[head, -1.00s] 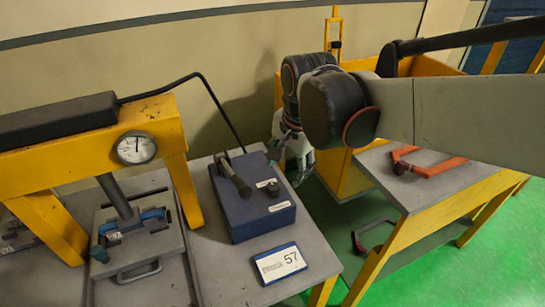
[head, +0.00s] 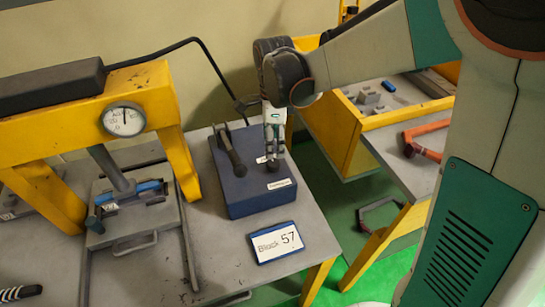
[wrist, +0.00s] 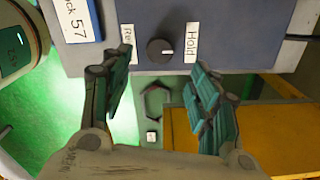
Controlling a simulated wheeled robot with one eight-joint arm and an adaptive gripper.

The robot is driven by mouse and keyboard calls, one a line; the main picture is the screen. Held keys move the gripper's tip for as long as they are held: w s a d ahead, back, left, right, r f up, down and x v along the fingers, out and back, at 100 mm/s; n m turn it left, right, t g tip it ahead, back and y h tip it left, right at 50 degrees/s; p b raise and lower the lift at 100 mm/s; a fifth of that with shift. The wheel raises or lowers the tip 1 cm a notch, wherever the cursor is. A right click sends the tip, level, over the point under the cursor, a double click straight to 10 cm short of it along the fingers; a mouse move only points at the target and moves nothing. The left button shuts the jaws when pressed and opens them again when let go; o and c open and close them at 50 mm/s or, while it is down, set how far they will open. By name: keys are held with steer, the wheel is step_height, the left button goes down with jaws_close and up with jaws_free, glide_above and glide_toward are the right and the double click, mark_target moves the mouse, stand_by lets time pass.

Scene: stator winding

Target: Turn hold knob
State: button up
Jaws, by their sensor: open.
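The hold knob (head: 272,167) is a small dark round knob on top of a blue box (head: 240,200). In the wrist view the knob (wrist: 160,50) sits between a white "Hold" label (wrist: 191,43) and a label starting "Re" (wrist: 128,44), partly covered by a finger. A pale line shows on the knob. My gripper (head: 273,152) points down just above the knob. In the wrist view its two teal fingers (wrist: 161,72) are apart, one on each side of the knob's line, holding nothing. I cannot tell whether the tips reach down beside the knob.
A dark lever (head: 236,160) stands on the same box, left of my gripper. A "Block 57" sign (head: 278,242) lies in front of the box. A yellow press frame with a gauge (head: 123,119) stands to the left. A black cable runs behind.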

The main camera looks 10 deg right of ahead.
mark_target(273, 162)
step_height(273, 162, down, 8)
steer(key=shift+f+b, duration=0.25)
steer(key=shift+b, duration=0.95)
steer(key=c, duration=1.1)
